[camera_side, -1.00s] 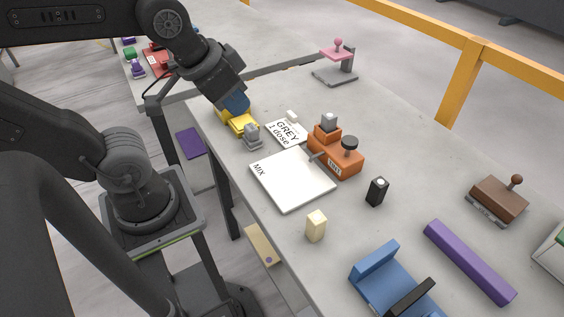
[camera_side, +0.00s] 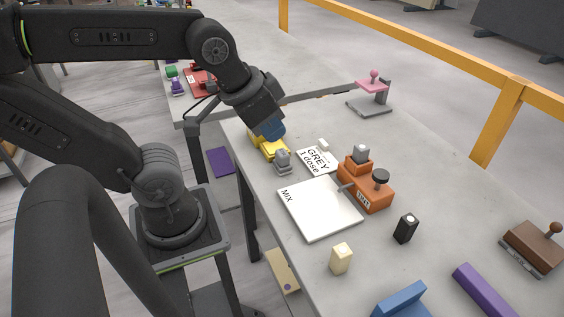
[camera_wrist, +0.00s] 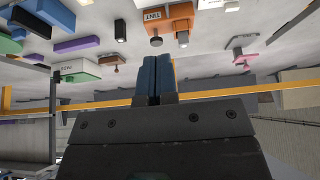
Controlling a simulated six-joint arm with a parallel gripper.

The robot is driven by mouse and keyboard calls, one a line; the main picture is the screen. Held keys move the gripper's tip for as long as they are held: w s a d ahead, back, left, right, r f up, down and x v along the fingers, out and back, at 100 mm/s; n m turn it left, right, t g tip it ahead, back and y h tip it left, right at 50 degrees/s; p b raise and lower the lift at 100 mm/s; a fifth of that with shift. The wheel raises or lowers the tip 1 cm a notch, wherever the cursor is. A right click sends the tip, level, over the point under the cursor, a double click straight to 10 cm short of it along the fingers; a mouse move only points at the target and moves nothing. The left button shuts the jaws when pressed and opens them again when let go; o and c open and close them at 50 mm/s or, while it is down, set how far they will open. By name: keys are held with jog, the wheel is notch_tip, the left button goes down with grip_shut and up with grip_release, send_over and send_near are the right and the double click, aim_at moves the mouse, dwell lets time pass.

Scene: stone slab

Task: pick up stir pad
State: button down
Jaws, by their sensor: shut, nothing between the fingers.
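My gripper (camera_side: 268,133) is at the far left part of the slab, with its blue fingers pointing down over a yellow piece (camera_side: 272,148). In the wrist view the two blue fingers (camera_wrist: 157,78) are together with nothing between them. I cannot tell for sure which thing is the stir pad. A white square plate marked MIX (camera_side: 320,207) lies flat on the slab. A small grey stepped block (camera_side: 283,161) stands between the yellow piece and that plate, just right of the gripper and apart from it.
An orange device (camera_side: 365,188) with a black knob stands beside the plate. A card marked GREY 1 dose (camera_side: 317,161) lies behind it. A black block (camera_side: 405,228), a cream block (camera_side: 341,258) and a pink-topped stand (camera_side: 371,95) are around. The slab right of the orange device is mostly bare.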

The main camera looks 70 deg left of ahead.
dwell(0.3)
jog(key=c, duration=0.7)
grip_release()
jog(key=shift+a, duration=0.1)
jog(key=n+g+y, duration=0.4)
jog(key=n+g, duration=0.2)
jog(key=n, duration=1.2)
send_near(283, 153)
jog(key=x, duration=0.5)
jog(key=shift+a, duration=0.2)
jog(key=shift+x, duration=2.65)
